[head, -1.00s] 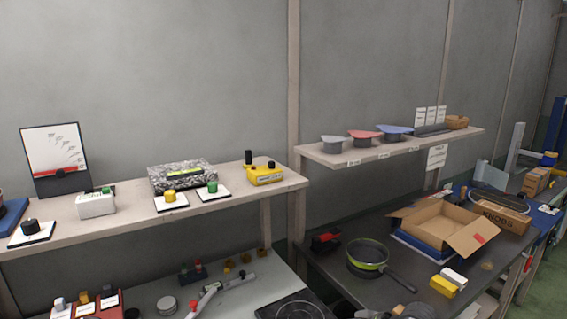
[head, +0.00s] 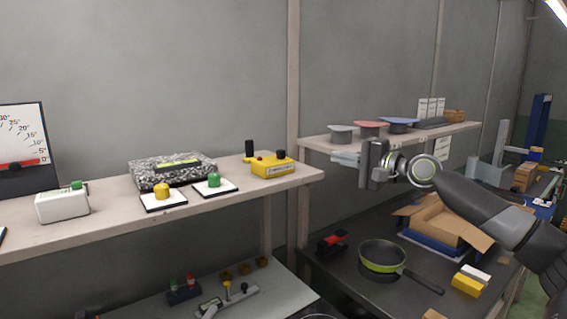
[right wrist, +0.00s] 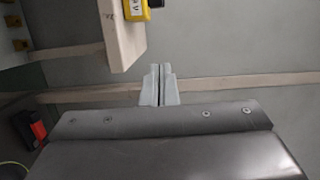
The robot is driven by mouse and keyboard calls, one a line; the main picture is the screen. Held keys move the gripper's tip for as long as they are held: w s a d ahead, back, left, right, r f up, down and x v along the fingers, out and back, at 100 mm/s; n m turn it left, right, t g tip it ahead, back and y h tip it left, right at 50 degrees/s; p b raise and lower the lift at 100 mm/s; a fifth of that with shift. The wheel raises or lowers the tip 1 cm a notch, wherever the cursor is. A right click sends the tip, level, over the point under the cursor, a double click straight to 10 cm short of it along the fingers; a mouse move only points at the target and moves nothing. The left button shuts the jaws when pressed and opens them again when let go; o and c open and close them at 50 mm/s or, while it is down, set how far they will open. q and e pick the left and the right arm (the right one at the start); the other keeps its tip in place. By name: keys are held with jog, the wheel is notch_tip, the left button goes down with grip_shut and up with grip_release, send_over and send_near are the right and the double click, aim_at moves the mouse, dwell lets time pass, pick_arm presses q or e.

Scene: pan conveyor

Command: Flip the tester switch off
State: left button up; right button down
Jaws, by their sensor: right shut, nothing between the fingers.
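A yellow box (head: 272,166) with dark knobs and a small label, which looks like the tester, sits at the right end of the upper left shelf. A black upright lever (head: 249,149) stands at its left side; I cannot tell the switch's position. My right gripper (head: 338,157) is shut and empty, in the air to the right of the shelf end, apart from the box and pointing left. In the right wrist view its closed fingers (right wrist: 160,70) show below the yellow box (right wrist: 136,9), which the top edge partly cuts off. My left gripper is not in view.
The upper left shelf (head: 115,225) also holds a white box (head: 62,205), a speckled block (head: 172,171) and two knobs on white plates. A post (head: 293,110) stands behind the shelf end. A pan (head: 381,257) and an open carton (head: 432,220) lie below right.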

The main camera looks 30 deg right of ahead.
aim_at(281, 154)
jog(key=p+x, duration=0.2)
jog(key=x, duration=0.1)
jog(key=p+x, duration=0.2)
jog(key=x, duration=0.1)
jog(key=p+x, duration=0.2)
jog(key=x, duration=0.1)
jog(key=shift+w+r, duration=0.1)
jog(key=shift+r, duration=0.25)
jog(key=a+p, duration=0.1)
jog(key=a, duration=0.1)
jog(key=shift+w+a+f+p, duration=0.1)
jog(key=shift+w+a+p, duration=0.2)
jog(key=shift+a+p, duration=0.1)
jog(key=shift+s+a, duration=0.2)
jog(key=shift+a, duration=0.35)
pick_arm(q)
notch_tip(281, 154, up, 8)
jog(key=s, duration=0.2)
jog(key=shift+p, duration=0.3)
pick_arm(e)
jog(key=shift+a+f, duration=0.15)
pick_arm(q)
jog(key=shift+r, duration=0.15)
